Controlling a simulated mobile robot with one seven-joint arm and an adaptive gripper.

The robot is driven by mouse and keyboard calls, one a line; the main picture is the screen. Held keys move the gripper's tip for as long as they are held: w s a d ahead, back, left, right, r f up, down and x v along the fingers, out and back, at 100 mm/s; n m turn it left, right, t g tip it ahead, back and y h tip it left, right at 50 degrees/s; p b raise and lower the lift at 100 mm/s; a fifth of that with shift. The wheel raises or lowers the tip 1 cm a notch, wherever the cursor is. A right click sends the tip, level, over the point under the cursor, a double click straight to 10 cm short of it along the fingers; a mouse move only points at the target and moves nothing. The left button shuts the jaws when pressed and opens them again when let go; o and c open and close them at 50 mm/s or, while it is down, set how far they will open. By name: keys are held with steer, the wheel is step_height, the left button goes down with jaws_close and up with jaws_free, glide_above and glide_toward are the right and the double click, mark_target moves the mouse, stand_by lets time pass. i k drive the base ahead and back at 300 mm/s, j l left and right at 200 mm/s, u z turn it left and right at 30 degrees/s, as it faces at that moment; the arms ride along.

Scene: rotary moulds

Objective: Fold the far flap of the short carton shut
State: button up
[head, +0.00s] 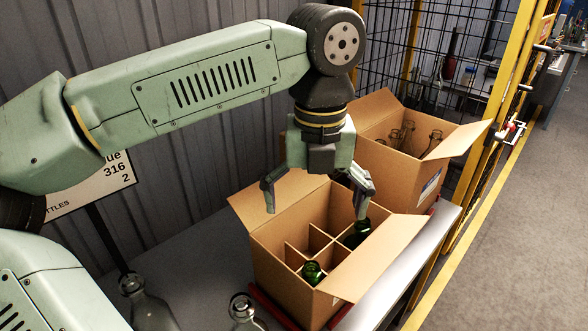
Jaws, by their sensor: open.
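Two open cardboard cartons stand on a metal table. The nearer carton (285,285) has cardboard dividers and two green bottles, one in front (312,272) and one at the right (357,236). Its left flap (268,200) stands up and outward, and its right flap (385,258) slants outward. The farther carton (405,178) holds several bottles, with a flap up at the back (378,106) and one spread right (458,140). I cannot tell for sure which carton is the short one. My gripper (316,208) is open and points down over the nearer carton, its right finger close to the right green bottle.
Clear glass bottles stand at the front left (145,302) and front middle (244,312) of the table (215,262). A corrugated wall and a sign (98,183) are behind. A yellow-framed mesh fence (490,85) stands behind and right of the cartons. The floor at right is clear.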

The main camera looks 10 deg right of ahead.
mark_target(249, 205)
steer(key=k+l, duration=0.85)
